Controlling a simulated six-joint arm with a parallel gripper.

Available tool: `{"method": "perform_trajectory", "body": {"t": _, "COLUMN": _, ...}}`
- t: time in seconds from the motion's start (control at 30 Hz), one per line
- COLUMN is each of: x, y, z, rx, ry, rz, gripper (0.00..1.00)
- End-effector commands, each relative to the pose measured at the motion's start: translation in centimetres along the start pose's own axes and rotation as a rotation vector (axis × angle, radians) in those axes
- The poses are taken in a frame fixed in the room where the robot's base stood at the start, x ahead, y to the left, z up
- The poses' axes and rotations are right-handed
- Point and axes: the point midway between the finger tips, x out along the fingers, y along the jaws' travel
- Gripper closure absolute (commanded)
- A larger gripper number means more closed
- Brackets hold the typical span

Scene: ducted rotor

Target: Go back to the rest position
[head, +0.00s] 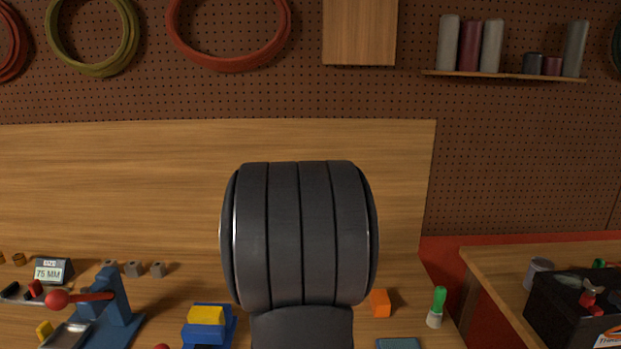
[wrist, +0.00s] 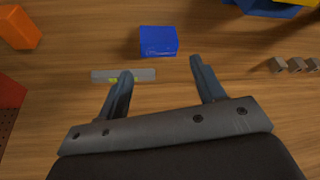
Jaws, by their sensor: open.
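My gripper (wrist: 161,68) shows in the wrist view, its two fingers spread apart with nothing held between them. A blue block (wrist: 158,41) lies on the wooden table just beyond the fingertips, in the gap between them. A flat grey bar (wrist: 141,75) with a small yellow-green mark lies at the left finger, which covers part of it; I cannot tell whether they touch. In the head view my own dark arm fills the middle and the gripper is hidden.
In the head view, a blue stand (head: 119,303) with a red-ball lever is left, beside a yellow-and-blue object (head: 207,316). A black box (head: 570,312) stands on a side table. Small grey blocks (wrist: 296,65) lie right in the wrist view.

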Motion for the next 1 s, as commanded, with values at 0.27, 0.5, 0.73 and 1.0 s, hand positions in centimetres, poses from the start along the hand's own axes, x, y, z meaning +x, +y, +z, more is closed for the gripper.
{"method": "perform_trajectory", "body": {"t": 0.27, "x": -0.5, "y": -5.7, "z": -0.7, "rx": -0.053, "ry": 0.004, "rz": -0.02, "gripper": 0.38}}
{"method": "perform_trajectory", "body": {"t": 0.5, "x": -1.1, "y": -9.9, "z": -0.8, "rx": -0.088, "ry": 0.007, "rz": -0.034, "gripper": 0.38}}
{"method": "perform_trajectory", "body": {"t": 0.73, "x": -1.3, "y": -11.8, "z": -0.7, "rx": -0.103, "ry": 0.008, "rz": -0.04, "gripper": 0.38}}
{"method": "perform_trajectory", "body": {"t": 1.0, "x": -1.4, "y": -12.0, "z": -0.7, "rx": -0.105, "ry": 0.008, "rz": -0.041, "gripper": 0.38}}
